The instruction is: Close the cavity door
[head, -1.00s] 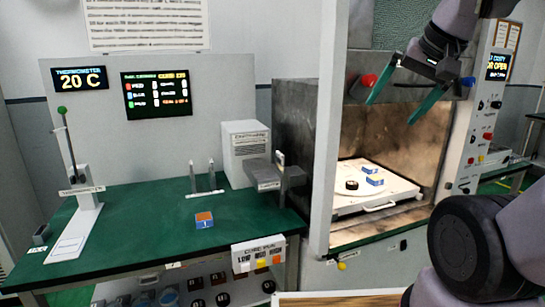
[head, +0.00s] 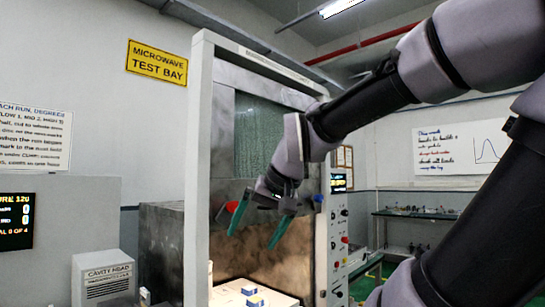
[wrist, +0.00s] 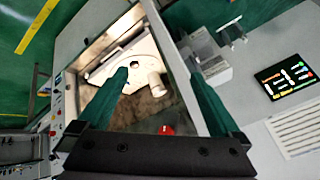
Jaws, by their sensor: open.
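The cavity door (head: 262,140) is a raised panel with a mesh window in a tall pale frame, and the cavity below it stands open. Its handle has a red end (head: 231,207) and a blue end (head: 318,199). My gripper (head: 250,240) is open in front of the handle, with both green fingers hanging at the door's lower part and hiding some of the bar. In the wrist view, a red knob (wrist: 166,130) shows between the spread fingers. I cannot tell whether they touch the handle.
A pale tray (wrist: 110,65) lies inside the cavity; blue blocks (head: 252,299) show in the head view. A control panel (head: 338,240) stands right of the opening. A white box marked cavity load (head: 103,280) stands at left. The door frame's left post (head: 197,170) is close to the gripper.

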